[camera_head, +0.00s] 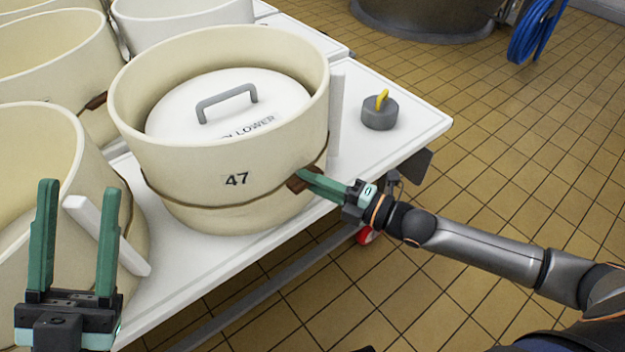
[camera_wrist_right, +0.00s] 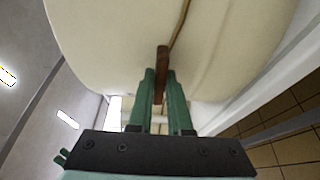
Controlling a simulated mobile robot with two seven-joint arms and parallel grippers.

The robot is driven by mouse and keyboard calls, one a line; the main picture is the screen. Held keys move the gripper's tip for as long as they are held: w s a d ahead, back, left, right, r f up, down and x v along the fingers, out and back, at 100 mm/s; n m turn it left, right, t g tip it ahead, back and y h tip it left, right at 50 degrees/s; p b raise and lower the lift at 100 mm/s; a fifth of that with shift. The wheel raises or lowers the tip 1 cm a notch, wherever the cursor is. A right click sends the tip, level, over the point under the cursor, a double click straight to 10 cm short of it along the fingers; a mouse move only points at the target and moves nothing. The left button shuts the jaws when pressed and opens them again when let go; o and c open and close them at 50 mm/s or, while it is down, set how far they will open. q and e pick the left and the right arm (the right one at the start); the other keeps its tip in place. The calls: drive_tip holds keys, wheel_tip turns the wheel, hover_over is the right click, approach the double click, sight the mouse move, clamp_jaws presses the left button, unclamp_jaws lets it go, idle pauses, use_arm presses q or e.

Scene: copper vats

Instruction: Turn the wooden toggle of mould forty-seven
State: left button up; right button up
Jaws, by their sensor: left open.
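Mould forty-seven (camera_head: 190,165) is a cream round mould marked "47", with a white lid and grey handle inside. A cord runs round its lower wall to a small brown wooden toggle (camera_head: 297,183) on its right side. My right gripper (camera_head: 306,177) is at the toggle. In the right wrist view the toggle (camera_wrist_right: 162,62) stands between the green fingers (camera_wrist_right: 161,76), which look closed on it, with the cream wall (camera_wrist_right: 105,40) just beyond. My left gripper (camera_head: 78,188) is open and empty at the lower left, in front of another mould.
More cream moulds (camera_head: 45,55) stand left and behind on the white table (camera_head: 400,150). A grey weight with a yellow tab (camera_head: 380,112) sits right of mould forty-seven. A white upright slat (camera_head: 335,115) stands by its right wall. Tiled floor lies open to the right.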

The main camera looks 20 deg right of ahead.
clamp_jaws()
